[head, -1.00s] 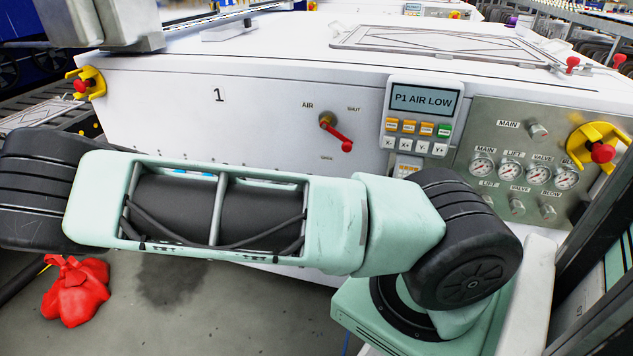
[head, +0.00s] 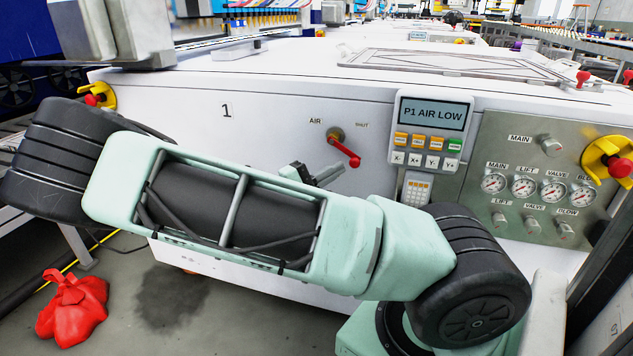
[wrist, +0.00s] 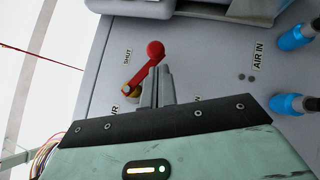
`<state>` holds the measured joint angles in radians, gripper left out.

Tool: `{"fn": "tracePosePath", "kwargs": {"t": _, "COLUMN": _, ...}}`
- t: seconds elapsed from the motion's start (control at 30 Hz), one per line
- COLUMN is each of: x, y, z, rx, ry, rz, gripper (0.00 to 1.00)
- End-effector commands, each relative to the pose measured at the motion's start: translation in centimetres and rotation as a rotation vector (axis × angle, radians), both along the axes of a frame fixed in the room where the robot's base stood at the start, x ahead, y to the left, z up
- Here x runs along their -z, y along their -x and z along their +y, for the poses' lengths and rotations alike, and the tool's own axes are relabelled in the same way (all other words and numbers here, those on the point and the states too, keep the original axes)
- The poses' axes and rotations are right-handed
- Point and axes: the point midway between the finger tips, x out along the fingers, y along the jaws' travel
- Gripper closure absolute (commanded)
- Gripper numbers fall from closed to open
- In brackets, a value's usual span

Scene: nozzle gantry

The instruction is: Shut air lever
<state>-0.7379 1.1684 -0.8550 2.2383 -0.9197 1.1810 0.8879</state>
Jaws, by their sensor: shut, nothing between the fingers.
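The air lever (head: 345,150) is a red handle with a round knob on a brass pivot, on the white front panel. It slants down and right from the pivot, between the AIR and SHUT labels. My gripper (head: 338,168) pokes out from behind my arm just below and left of the knob, its fingers shut and empty. In the wrist view the grey fingers (wrist: 160,80) lie close beside the red lever (wrist: 148,65), on the side away from the SHUT label (wrist: 128,57). I cannot tell whether they touch it. The OPEN label is hidden behind my arm in the head view.
A control box (head: 432,125) reading P1 AIR LOW and a steel gauge panel (head: 540,180) stand right of the lever. Yellow-ringed red stop buttons (head: 618,165) sit at the panel ends. Blue hose fittings (wrist: 295,38) stick out near the AIR IN label. A red cloth-like heap (head: 73,308) lies on the floor.

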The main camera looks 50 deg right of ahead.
Motion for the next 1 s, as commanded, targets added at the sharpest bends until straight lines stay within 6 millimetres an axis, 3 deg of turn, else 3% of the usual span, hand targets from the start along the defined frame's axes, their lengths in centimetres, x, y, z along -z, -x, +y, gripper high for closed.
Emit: {"fn": "tracePosePath", "kwargs": {"t": 1.0, "x": -0.73, "y": 1.07, "z": -0.43, "rx": 0.002, "ry": 0.043, "rz": 0.100, "gripper": 1.00}}
